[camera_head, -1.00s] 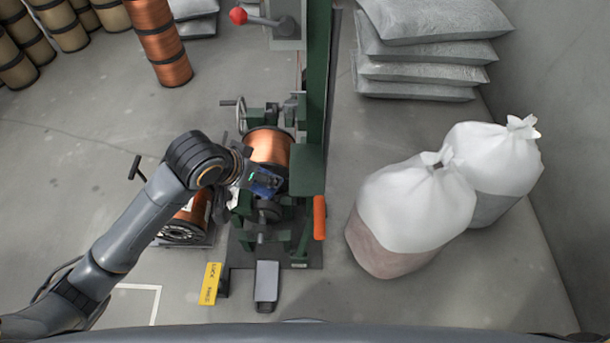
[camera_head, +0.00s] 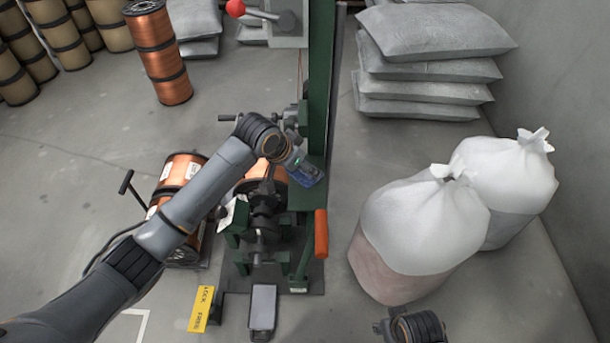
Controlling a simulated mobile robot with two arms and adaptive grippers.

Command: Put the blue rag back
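The blue rag (camera_head: 308,174) shows as a small dark blue patch at the end of my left arm, over the green shelf (camera_head: 296,199) on the machine's post. My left gripper (camera_head: 302,168) points down at it from above. Its fingers are mostly hidden, but the rag has moved along with it, so it looks shut on the rag. I cannot tell whether the rag touches the shelf. Part of my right arm shows at the bottom edge; its gripper's fingers cannot be made out.
A copper spool (camera_head: 272,172) sits in the green machine, partly hidden by my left arm. Another spool (camera_head: 183,168) lies on a cart at left. An orange handle (camera_head: 321,233) sticks out below the shelf. White-topped sacks (camera_head: 420,222) stand at right.

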